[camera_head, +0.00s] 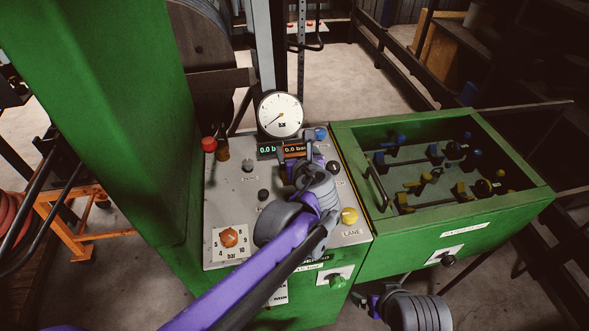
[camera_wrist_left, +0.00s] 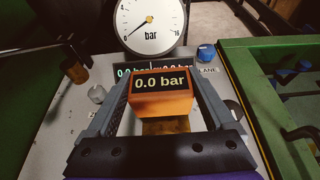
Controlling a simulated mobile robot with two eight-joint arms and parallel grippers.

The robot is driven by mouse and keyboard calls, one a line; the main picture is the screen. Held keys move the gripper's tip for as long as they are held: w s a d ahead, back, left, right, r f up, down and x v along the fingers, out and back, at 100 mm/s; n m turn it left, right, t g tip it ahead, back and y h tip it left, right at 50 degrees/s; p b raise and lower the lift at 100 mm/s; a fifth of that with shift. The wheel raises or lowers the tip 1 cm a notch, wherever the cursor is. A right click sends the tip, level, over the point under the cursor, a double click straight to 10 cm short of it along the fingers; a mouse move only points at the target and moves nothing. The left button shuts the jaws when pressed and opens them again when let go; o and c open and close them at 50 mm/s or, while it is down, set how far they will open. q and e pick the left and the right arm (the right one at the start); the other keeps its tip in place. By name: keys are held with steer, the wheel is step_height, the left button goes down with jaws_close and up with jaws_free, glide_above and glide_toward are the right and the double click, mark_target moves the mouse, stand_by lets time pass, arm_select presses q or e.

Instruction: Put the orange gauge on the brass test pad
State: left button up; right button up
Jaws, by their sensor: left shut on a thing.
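The orange gauge (camera_wrist_left: 162,103) is a small block with a dark screen reading 0.0 bar. My left gripper (camera_wrist_left: 163,92) is shut on it, one finger on each side. In the head view the gauge (camera_head: 294,150) shows just beyond my left gripper (camera_head: 296,158), over the grey panel. The brass test pad (camera_wrist_left: 165,127) shows as a brownish-gold patch just below the gauge in the wrist view, partly hidden. I cannot tell whether the gauge touches it. My right gripper (camera_head: 371,301) is low at the front, in front of the green cabinet; its fingers are unclear.
A white dial (camera_head: 280,115) stands at the panel's back, with a display (camera_head: 267,150) below it. Red, blue and yellow (camera_head: 349,216) knobs and an orange dial knob (camera_head: 229,237) surround the panel. A green open-topped box (camera_head: 450,225) stands to the right.

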arm_select(q)
steer(key=shift+d+f, duration=0.1)
steer(key=shift+f, duration=0.8)
steer(key=shift+s+f, duration=0.1)
steer(key=shift+f, duration=1.55)
steer(key=shift+f+b, duration=0.1)
steer(key=shift+b, duration=0.2)
steer(key=shift+f, duration=0.15)
steer(key=o, duration=1.4)
steer(key=shift+o, duration=0.2)
steer(key=shift+s+r, duration=0.15)
steer(key=shift+r, duration=0.2)
steer(key=v, duration=1.1)
steer(key=shift+s, duration=0.3)
